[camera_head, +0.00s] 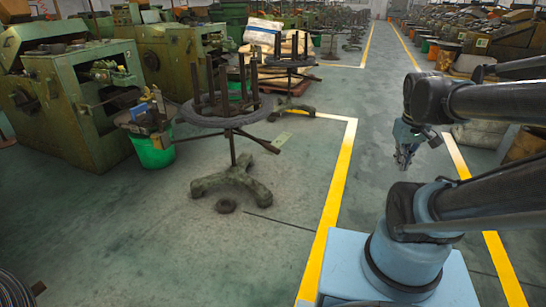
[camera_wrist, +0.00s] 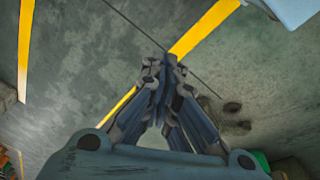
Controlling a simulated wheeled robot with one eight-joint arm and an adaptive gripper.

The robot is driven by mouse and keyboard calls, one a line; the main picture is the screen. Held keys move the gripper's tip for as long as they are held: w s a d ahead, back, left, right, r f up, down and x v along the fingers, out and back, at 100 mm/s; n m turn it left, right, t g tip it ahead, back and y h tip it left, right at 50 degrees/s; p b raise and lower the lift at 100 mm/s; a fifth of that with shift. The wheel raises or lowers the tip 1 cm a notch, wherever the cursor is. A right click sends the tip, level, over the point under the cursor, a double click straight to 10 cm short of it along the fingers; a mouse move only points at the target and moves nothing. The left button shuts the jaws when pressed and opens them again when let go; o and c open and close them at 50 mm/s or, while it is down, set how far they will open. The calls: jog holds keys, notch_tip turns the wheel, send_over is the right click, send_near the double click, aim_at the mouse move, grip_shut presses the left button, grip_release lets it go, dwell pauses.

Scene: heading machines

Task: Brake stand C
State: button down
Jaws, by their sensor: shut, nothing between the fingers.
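The nearest stand (camera_head: 236,123) has a round dark top with upright posts, a thin column and a splayed foot on the floor. A second similar stand (camera_head: 290,63) is behind it to the right. No letter shows, so I cannot tell which stand is C. My gripper (camera_head: 403,162) hangs in the air right of the stands, beyond the yellow line and apart from them. In the wrist view my gripper (camera_wrist: 159,62) has its fingers together, with nothing between them. A dark blurred shape (camera_wrist: 232,116) on the floor beside it may be a stand's foot. No brake can be made out.
A green machine (camera_head: 75,100) stands at the left, with a green bin (camera_head: 153,152) beside it. A yellow line (camera_head: 335,200) edges the aisle. Floor before the near stand is mostly clear.

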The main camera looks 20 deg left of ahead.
jog(key=w+a+r+n+t+h, duration=0.1)
jog(key=w+a+n, duration=0.55)
jog(key=w, duration=0.35)
jog(key=w+a+r+n+h, duration=0.1)
jog(key=w+a+n, duration=0.4)
jog(key=w+a, duration=0.4)
jog(key=w+a+f+n+t, duration=0.1)
jog(key=w+a+f+n, duration=0.25)
jog(key=a, duration=0.35)
jog(key=w+a+f+n+t, duration=0.1)
jog(key=w+a+f+n, duration=0.15)
jog(key=w+a, duration=0.35)
jog(key=s+a+f+n+t, duration=0.1)
jog(key=a+f+n, duration=0.4)
jog(key=a, duration=0.8)
jog(key=s+a+f+n+t, duration=0.1)
jog(key=a+f+n, duration=0.4)
jog(key=a+f, duration=0.6)
jog(key=s+a, duration=0.1)
jog(key=a, duration=0.1)
jog(key=shift+s+a+t, duration=0.15)
jog(key=shift+a+t, duration=0.15)
jog(key=shift+a, duration=0.05)
jog(key=shift+f, duration=0.1)
